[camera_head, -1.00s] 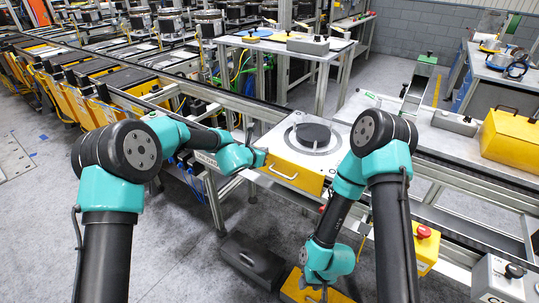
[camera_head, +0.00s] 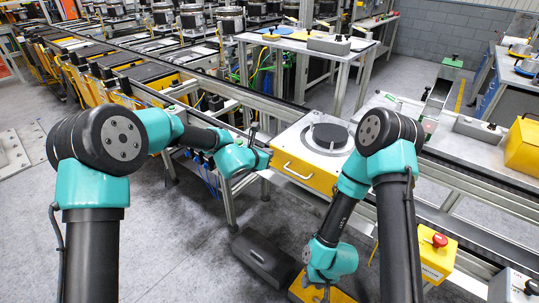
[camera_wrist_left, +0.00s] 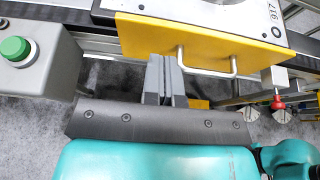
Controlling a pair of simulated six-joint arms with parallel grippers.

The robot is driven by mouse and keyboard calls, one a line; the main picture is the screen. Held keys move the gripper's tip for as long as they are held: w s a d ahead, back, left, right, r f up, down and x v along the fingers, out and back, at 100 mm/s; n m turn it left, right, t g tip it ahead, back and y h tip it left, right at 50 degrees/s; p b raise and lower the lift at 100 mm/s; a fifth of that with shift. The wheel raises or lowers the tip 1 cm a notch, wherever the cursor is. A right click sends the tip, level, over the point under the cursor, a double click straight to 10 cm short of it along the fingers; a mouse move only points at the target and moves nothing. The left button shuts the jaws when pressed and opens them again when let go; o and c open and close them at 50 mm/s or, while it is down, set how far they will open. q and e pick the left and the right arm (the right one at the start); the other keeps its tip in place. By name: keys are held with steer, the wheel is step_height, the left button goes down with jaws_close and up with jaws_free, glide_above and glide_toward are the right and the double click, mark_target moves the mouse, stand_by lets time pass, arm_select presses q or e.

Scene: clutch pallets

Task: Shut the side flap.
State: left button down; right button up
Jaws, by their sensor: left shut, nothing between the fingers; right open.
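The side flap is a yellow panel (camera_head: 303,172) with a pale bar handle (camera_head: 299,174), on the front of the pallet (camera_head: 298,125) with a dark round disc. I cannot tell how far it stands open. My left gripper is at the flap's left end in the head view, mostly hidden by its own wrist. In the left wrist view my left gripper (camera_wrist_left: 165,78) is shut and empty, its tips at the yellow panel (camera_wrist_left: 150,38) left of the handle (camera_wrist_left: 207,73); contact is unclear. My right gripper (camera_head: 322,290) is open and low, over a yellow box (camera_head: 340,297).
A dark box (camera_head: 262,258) lies on the floor beside the yellow box. A yellow box with a red button (camera_head: 438,241) is at right. A grey box with a green button (camera_wrist_left: 15,47) is left of my left gripper.

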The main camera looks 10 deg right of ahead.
arm_select(q)
steer(key=s+a+r, duration=0.3)
steer(key=r, duration=0.1)
steer(key=shift+a+r, duration=0.35)
steer(key=shift+r, duration=0.05)
steer(key=s+a+f+m+g+y, duration=0.3)
steer(key=s+a+f+m, duration=0.3)
steer(key=a+f, duration=0.5)
steer(key=s+a+f+m+g+y, duration=0.2)
steer(key=s+a+f+m+y, duration=0.15)
steer(key=s+a+f, duration=0.8)
steer(key=s+a+f+m+g, duration=0.2)
steer(key=s+a+f+m, duration=0.8)
steer(key=s+f+m, duration=0.2)
steer(key=s+m, duration=0.1)
steer(key=m, duration=0.1)
steer(key=shift+m+g, duration=0.3)
steer(key=shift+m, duration=0.05)
steer(key=shift+a+f, duration=0.1)
